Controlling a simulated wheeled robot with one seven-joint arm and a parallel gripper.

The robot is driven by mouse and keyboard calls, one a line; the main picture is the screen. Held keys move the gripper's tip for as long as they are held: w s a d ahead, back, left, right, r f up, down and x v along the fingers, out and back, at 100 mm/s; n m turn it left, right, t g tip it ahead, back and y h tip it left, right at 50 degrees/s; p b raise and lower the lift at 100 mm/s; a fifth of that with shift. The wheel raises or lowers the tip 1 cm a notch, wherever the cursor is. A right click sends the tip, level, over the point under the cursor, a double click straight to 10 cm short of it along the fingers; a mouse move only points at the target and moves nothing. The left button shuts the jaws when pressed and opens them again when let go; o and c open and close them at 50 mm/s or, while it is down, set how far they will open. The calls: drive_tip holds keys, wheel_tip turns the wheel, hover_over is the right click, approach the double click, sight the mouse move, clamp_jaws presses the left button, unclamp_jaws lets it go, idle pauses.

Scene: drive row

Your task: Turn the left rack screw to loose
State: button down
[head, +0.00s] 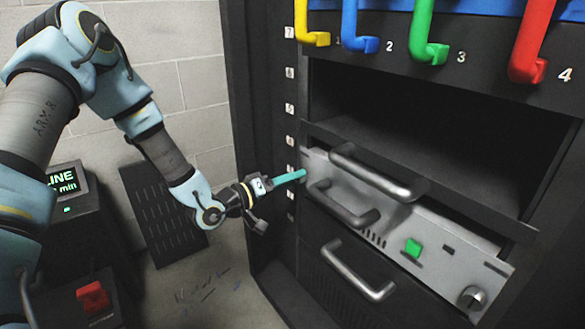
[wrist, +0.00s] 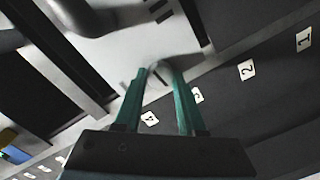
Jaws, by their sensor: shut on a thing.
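The silver rack panel (head: 405,235) sits tilted in the black rack, with its left end near the teal fingers of my gripper (head: 300,175). In the wrist view my gripper (wrist: 158,82) is shut on the left rack screw (wrist: 157,70), a pale round head between the two fingertips. A short dark mark shows by the screw on the panel. In the head view the fingers hide the left screw. The right rack screw (head: 472,297) is a round metal knob at the panel's lower right end.
Dark metal handles (head: 375,172) stick out of the panel, close to my gripper. A green button (head: 413,247) is on its face. Yellow (head: 312,38), blue, green and red handles hang above. A black cabinet with a red switch (head: 92,296) stands at left.

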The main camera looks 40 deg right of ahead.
drive_tip(key=shift+n+p, duration=1.45)
drive_tip(key=shift+n, duration=0.65)
drive_tip(key=shift+f, duration=0.1)
drive_tip(key=c, duration=0.5)
unclamp_jaws()
drive_tip(key=shift+a, duration=0.1)
drive_tip(key=a+p, duration=0.1)
drive_tip(key=a, duration=0.9)
drive_tip(key=shift+w+a+r, duration=0.25)
drive_tip(key=shift+w+a, duration=0.05)
drive_tip(key=shift+w, duration=0.15)
drive_tip(key=shift+w, duration=0.1)
